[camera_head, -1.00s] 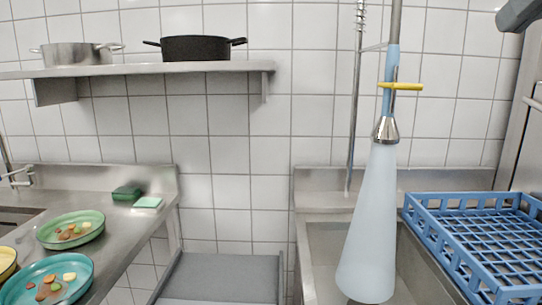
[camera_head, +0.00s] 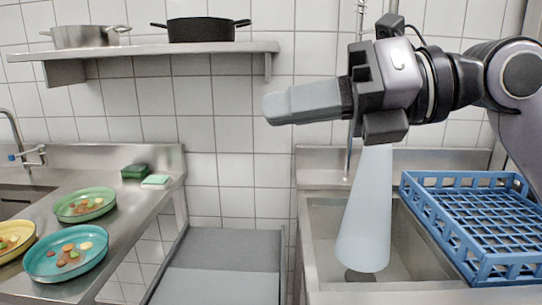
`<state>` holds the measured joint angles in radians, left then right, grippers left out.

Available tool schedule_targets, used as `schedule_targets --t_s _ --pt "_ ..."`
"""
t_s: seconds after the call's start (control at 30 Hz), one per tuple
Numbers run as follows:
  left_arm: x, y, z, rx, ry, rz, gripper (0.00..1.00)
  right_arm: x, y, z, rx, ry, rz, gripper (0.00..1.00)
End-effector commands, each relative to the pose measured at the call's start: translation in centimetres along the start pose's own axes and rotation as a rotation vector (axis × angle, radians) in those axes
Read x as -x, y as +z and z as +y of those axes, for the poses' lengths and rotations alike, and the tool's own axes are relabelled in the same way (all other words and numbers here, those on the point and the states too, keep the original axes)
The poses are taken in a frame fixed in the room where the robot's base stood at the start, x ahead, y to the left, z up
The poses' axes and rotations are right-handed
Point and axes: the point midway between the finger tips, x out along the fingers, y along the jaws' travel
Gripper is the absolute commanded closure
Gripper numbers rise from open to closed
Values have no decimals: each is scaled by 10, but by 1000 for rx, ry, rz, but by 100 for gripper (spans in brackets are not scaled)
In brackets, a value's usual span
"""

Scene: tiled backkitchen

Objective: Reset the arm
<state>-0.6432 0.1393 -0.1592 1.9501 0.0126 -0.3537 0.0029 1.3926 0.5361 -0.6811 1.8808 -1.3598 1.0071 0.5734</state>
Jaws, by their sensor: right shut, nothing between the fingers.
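My right arm comes in from the right edge. Its gripper (camera_head: 272,107) is shut and empty, with its fingers pointing left in front of the tiled wall. It is high above the gap between the counter and the sink. The gripper body hides the upper part of the spray hose and its nozzle. Pale blue water (camera_head: 367,215) shows below my wrist and falls in a widening cone into the sink (camera_head: 418,244). My left gripper does not show.
A blue dish rack (camera_head: 480,270) stands right of the sink. Green (camera_head: 84,205), teal (camera_head: 66,254) and yellow (camera_head: 12,240) plates with food scraps lie on the left counter, with sponges (camera_head: 135,171) behind. Pots (camera_head: 201,30) stand on the wall shelf (camera_head: 150,51).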

Motion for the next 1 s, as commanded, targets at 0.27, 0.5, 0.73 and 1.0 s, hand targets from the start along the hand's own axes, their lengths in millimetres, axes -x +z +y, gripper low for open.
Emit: schedule_targets --t_s 0.27,0.5,0.73,1.0 --pt "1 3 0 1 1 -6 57 1 -4 17 -323 495 -288 100" --pt "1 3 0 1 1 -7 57 41 6 -26 -702 744 -664 100" --pt "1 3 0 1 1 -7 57 83 -20 -119 -1127 785 -1078 100" --pt "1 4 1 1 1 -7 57 115 -133 -237 -1668 552 -1547 100"
